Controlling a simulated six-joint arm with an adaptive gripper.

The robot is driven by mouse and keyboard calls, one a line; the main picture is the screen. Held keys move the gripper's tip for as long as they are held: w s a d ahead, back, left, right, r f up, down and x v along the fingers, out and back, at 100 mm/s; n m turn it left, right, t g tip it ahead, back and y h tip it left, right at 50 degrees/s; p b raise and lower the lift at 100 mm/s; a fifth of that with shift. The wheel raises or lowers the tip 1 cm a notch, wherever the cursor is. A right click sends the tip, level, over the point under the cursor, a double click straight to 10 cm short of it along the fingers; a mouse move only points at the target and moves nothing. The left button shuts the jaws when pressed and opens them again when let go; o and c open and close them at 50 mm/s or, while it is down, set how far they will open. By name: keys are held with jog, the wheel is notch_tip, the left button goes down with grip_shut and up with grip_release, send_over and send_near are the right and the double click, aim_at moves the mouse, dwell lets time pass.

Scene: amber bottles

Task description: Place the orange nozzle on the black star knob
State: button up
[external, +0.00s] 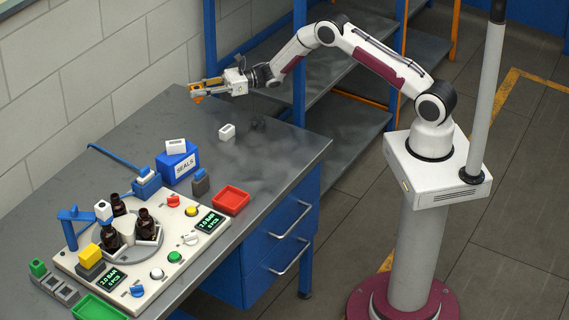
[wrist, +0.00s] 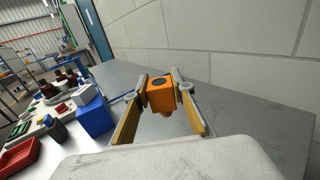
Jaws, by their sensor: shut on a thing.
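My gripper (external: 196,90) is shut on the orange nozzle (external: 197,97) and holds it in the air above the far end of the grey bench. In the wrist view, the nozzle (wrist: 161,92) sits between the two yellow fingers of my gripper (wrist: 160,98). It is a blocky orange piece with a dark round opening on the face in view and a rounded part below. I cannot clearly make out the black star knob in either view. A dark patch lies on the bench beside a white block, but I cannot tell whether it is a knob or shadow.
The bench (external: 285,150) has free room at its far end. The white block (external: 227,131) stands alone. A blue SEALS box (external: 178,167), red tray (external: 231,200), green tray (external: 98,308) and control panel (external: 205,238) with amber bottles (external: 147,222) occupy the near part. A wall runs behind.

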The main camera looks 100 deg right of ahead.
jog(key=s+d+r+h, duration=0.1)
jog(key=s+d+r, duration=0.1)
jog(key=s+d, duration=0.15)
jog(key=r+n+g+y, duration=0.1)
jog(key=r+n+y, duration=0.15)
jog(key=y, duration=0.35)
send_over(258, 120)
jog(key=shift+s+f+n, duration=0.1)
jog(key=shift+f+n, duration=0.15)
jog(key=shift+f, duration=0.15)
jog(key=shift+d+f, duration=0.1)
jog(key=shift+f, duration=3.05)
jog(key=shift+f, duration=1.85)
